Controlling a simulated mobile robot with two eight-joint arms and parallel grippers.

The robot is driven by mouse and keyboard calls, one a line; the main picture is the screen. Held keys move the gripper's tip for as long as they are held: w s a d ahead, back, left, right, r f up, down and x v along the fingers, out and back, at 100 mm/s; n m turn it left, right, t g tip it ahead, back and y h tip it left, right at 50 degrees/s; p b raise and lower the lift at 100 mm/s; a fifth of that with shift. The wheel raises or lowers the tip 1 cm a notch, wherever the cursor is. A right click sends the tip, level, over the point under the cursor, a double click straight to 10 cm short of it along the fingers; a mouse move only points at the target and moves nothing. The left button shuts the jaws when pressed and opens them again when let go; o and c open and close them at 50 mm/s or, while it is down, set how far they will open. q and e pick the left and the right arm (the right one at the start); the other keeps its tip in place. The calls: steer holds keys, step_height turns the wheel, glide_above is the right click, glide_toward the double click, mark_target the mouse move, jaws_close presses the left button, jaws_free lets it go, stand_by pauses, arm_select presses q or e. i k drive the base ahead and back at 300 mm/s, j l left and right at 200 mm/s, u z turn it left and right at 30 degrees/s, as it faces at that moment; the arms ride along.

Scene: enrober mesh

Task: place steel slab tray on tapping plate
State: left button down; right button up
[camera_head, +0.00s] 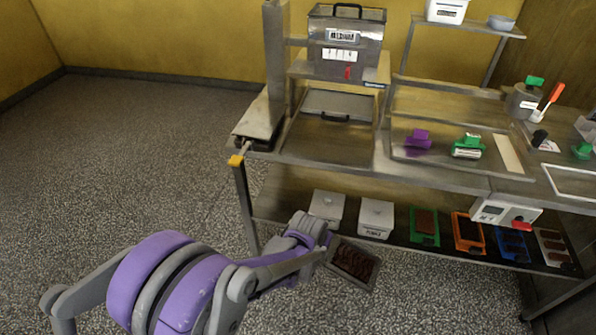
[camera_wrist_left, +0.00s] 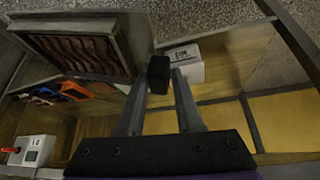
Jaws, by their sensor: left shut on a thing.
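The steel slab tray (camera_head: 376,273) holds a dark brown slab with a wavy pattern. It is in the air in front of the lower shelf, tilted. My left gripper (camera_head: 322,238) is shut on the tray's near-left side. In the left wrist view, the tray (camera_wrist_left: 127,48) is at the upper left, beside a black block (camera_wrist_left: 159,74) between the fingertips of the gripper (camera_wrist_left: 160,88). A flat plate with a dark handle (camera_head: 325,105) lies on the worktop under the steel hopper machine; I cannot tell whether it is the tapping plate. My right gripper is out of view.
The steel table (camera_head: 360,160) overhangs a lower shelf (camera_head: 285,207) with white tubs (camera_head: 376,217) and colored trays (camera_head: 468,232). Purple and green tools (camera_head: 467,146) lie on the worktop. A yellow-tipped lever (camera_head: 236,160) projects at its left corner. Floor at left is free.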

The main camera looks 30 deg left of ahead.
mark_target(260, 119)
steer(key=i+l, duration=0.1)
steer(key=l, duration=0.4)
steer(key=l+u, duration=0.1)
steer(key=u, duration=0.4)
steer(key=i+l+u, duration=0.1)
steer(key=u, duration=0.35)
